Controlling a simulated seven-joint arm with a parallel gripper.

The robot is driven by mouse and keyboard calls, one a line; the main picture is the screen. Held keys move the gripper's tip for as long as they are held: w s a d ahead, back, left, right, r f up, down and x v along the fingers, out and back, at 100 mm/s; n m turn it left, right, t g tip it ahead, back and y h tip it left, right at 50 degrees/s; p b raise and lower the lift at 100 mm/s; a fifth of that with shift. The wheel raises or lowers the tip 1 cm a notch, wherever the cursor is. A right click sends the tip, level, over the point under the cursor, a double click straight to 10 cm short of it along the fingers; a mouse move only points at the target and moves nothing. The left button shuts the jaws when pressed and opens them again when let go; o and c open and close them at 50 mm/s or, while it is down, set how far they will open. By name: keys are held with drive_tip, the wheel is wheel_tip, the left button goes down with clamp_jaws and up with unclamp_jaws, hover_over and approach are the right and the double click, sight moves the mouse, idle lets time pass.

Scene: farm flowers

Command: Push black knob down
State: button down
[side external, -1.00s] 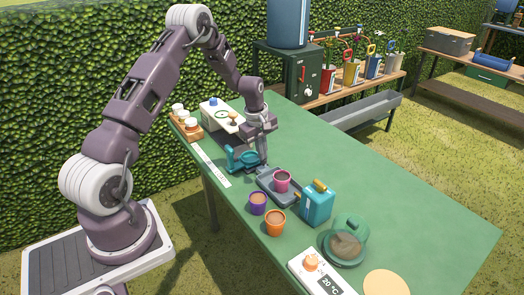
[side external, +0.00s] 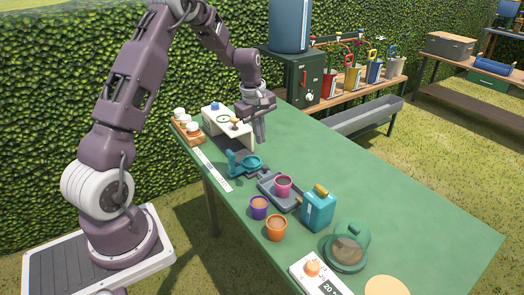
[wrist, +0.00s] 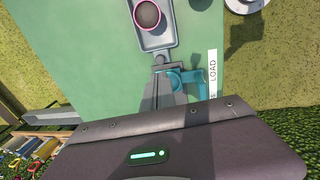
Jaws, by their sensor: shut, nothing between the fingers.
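I cannot make out a black knob in either view. A white machine (side external: 240,132) stands at the far left of the green table, with a blue knob (side external: 215,106) and a small tan knob (side external: 235,121) on top. A teal holder (side external: 247,163) sits in front of it; it also shows in the wrist view (wrist: 197,80), partly hidden by my fingers. My gripper (side external: 260,142) is shut and empty, pointing down beside the machine's right side, above the table. Its fingers also show in the wrist view (wrist: 163,75).
A grey tray (side external: 268,190) with a pink pot (side external: 283,186) lies in front of the holder. Purple (side external: 259,207) and orange (side external: 276,228) pots and a teal can (side external: 318,209) stand nearby. A rack of white-topped jars (side external: 188,128) is left of the machine.

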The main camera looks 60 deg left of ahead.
drive_tip(key=shift+s+r, duration=0.15)
drive_tip(key=shift+r, duration=0.7)
drive_tip(key=shift+s+r, duration=0.1)
drive_tip(key=shift+r, duration=0.75)
drive_tip(key=s+d+r+m+t, duration=0.2)
drive_tip(key=s+d+r+m, duration=0.7)
drive_tip(key=d+r, duration=0.6)
drive_tip(key=s+d+m+t, duration=0.1)
drive_tip(key=s+d+m, duration=0.3)
drive_tip(key=s, duration=0.5)
drive_tip(key=s+d+m, duration=0.3)
drive_tip(key=s+m, duration=0.2)
drive_tip(key=s, duration=0.4)
drive_tip(key=shift+s+d+r+t, duration=0.25)
drive_tip(key=shift+s+d+t, duration=0.1)
drive_tip(key=shift+t, duration=0.05)
